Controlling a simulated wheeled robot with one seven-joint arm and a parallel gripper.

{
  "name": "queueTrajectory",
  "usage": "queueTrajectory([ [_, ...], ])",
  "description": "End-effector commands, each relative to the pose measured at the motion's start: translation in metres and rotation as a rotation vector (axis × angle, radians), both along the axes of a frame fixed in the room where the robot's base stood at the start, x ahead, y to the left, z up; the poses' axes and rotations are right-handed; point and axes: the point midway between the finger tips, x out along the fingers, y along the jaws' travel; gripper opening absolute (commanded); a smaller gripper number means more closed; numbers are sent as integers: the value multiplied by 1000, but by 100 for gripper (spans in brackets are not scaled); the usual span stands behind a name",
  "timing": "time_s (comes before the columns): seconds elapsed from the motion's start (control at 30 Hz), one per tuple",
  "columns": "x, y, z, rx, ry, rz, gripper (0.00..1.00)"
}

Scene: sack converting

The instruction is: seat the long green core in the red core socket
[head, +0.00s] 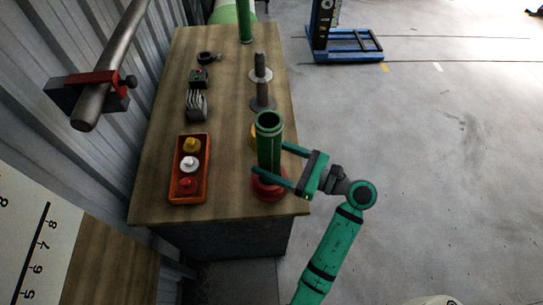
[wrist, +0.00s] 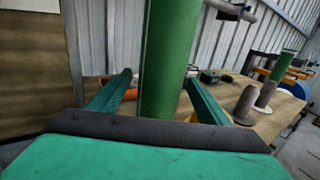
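The long green core (head: 269,145) stands upright at the table's front right corner, its hollow top end facing up. Its lower end meets the red core socket (head: 269,193); my near finger partly covers that join, so I cannot tell how deep it sits. My gripper (head: 268,158) reaches in from the right with one finger on each side of the core. In the wrist view the green core (wrist: 165,60) rises between the fingers, with a visible gap on both sides, so the gripper looks open around it.
Behind the core are a mostly hidden yellow piece (head: 254,135) and two grey spindles (head: 262,94) on round bases. An orange tray (head: 174,185) with yellow, white and red knobs lies left. Another green core (head: 244,22) stands at the back.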

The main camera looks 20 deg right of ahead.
Motion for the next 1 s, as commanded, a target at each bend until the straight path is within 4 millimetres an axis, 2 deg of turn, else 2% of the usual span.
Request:
queueTrajectory([
  [0.37,-4,-4,-1,1,2,-1,71],
  [0.8,-57,-56,0,0,0,-3,71],
  [1.0,-74,-71,0,0,0,-1,71],
])
